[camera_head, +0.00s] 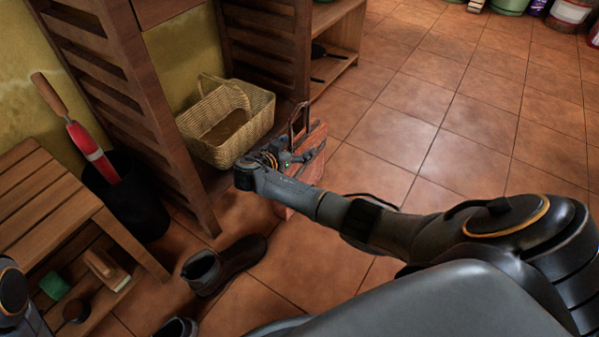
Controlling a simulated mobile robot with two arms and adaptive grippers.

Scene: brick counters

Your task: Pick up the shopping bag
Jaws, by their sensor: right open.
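A reddish-brown shopping bag (312,171) with a raised dark handle (300,120) stands on the tiled floor beside the wooden shelf. My right arm reaches across from the right, and my right gripper (297,158) is at the near side of the bag, just below the handle. The right gripper is open. The wrist covers part of the bag, and I cannot tell whether the fingers touch it. Only a bit of my left arm shows at the lower left; its gripper is out of view.
A wooden bench (50,205) and black umbrella bin (130,200) stand at the left. Open tiled floor (430,125) extends right.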

